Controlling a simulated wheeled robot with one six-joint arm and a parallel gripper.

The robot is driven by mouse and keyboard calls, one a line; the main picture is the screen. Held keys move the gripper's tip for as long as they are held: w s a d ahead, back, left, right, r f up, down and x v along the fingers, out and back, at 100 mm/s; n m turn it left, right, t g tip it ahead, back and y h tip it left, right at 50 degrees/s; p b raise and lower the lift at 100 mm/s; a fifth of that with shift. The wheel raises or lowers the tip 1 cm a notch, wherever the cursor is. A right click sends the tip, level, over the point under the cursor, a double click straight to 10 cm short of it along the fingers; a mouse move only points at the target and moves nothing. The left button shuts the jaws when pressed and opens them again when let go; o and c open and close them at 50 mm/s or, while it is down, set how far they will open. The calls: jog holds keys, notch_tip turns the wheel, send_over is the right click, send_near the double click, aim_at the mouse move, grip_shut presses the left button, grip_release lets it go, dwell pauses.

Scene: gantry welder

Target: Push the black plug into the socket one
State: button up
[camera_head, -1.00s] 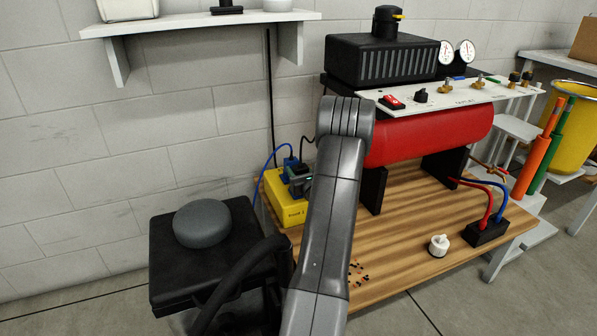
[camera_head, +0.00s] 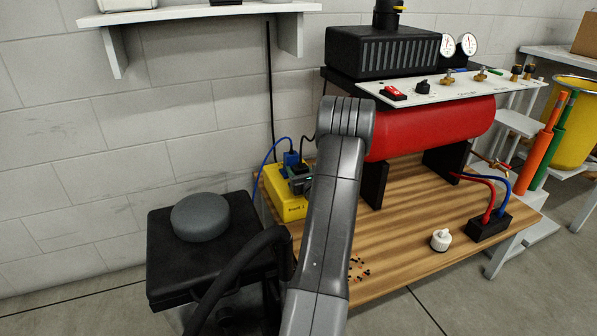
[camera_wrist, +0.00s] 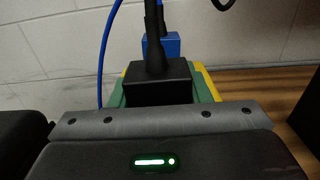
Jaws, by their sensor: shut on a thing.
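The yellow socket box (camera_head: 284,207) stands at the left edge of the wooden table; its green-edged top shows behind the plug in the wrist view. A blue plug (camera_head: 291,158) with a blue cable is in its far part; it also shows in the wrist view (camera_wrist: 172,42). The black plug (camera_wrist: 160,80), with its black cable rising, is upright in front of the blue plug. My gripper (camera_head: 299,184) is shut on the black plug at the box top. My gripper body hides the plug's lower end and socket one, so I cannot tell how deep it sits.
The red tank (camera_head: 430,130) on black supports is right of my arm. A black stand with a grey round pad (camera_head: 200,217) is at left. A white knob (camera_head: 441,240) and black terminal block (camera_head: 489,228) sit on the table (camera_head: 400,255). The wall is behind.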

jog(key=shift+f, duration=0.2)
jog(key=o, duration=1.1)
jog(key=p+v, duration=0.3)
jog(key=v, duration=1.1)
jog(key=shift+w, duration=0.1)
jog(key=b+x, duration=0.3)
jog(key=x, duration=1)
jog(key=shift+w+a, duration=0.2)
jog(key=shift+w, duration=0.1)
jog(key=shift+r, duration=0.35)
